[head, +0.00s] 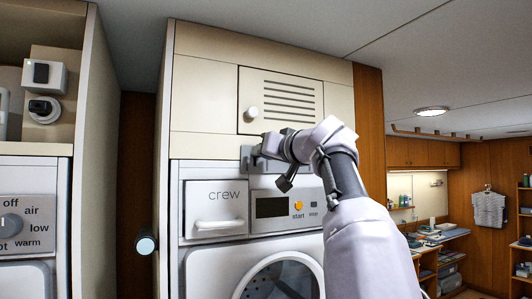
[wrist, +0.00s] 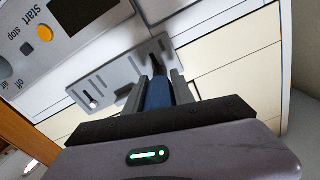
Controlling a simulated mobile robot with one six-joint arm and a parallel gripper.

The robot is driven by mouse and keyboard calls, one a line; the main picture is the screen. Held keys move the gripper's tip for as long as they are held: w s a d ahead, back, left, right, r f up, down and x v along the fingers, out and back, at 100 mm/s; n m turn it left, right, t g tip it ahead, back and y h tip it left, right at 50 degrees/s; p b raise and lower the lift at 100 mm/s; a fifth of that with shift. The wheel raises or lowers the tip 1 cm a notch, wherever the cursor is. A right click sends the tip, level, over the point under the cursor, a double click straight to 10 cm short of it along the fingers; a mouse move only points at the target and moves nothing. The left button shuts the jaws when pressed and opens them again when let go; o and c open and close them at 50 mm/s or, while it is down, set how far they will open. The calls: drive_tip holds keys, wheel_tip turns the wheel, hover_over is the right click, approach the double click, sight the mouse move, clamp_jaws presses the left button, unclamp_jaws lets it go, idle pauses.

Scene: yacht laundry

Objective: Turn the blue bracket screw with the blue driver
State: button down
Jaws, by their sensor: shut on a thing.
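In the wrist view my gripper (wrist: 160,88) is shut on the blue driver (wrist: 158,95). Its blue handle lies between the two grey fingers, and a dark shaft points away toward a grey bracket plate (wrist: 112,76). The driver's tip is at or very near the plate; I cannot tell whether it touches a screw. No blue screw shows clearly. In the head view my gripper (head: 266,148) is at the grey bracket (head: 247,158), above the washer panel, and the driver is hidden.
The washer (head: 215,207) labelled "crew" stands below the bracket, with an orange start button (head: 298,206). A vented cabinet door (head: 280,100) with a white knob (head: 252,112) is just above my gripper. A dryer panel (head: 28,220) is at the left. The room opens to the right.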

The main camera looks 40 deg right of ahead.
drive_tip(key=shift+m+p, duration=0.65)
drive_tip(key=shift+m, duration=2.25)
drive_tip(key=shift+n, duration=0.4)
drive_tip(key=c, duration=1.7)
unclamp_jaws()
clamp_jaws()
drive_tip(key=shift+s+a+b, duration=0.2)
drive_tip(key=shift+s+b, duration=0.3)
drive_tip(key=shift+s, duration=0.2)
drive_tip(key=shift+b+v, duration=1.45)
drive_tip(key=shift+v, duration=1.55)
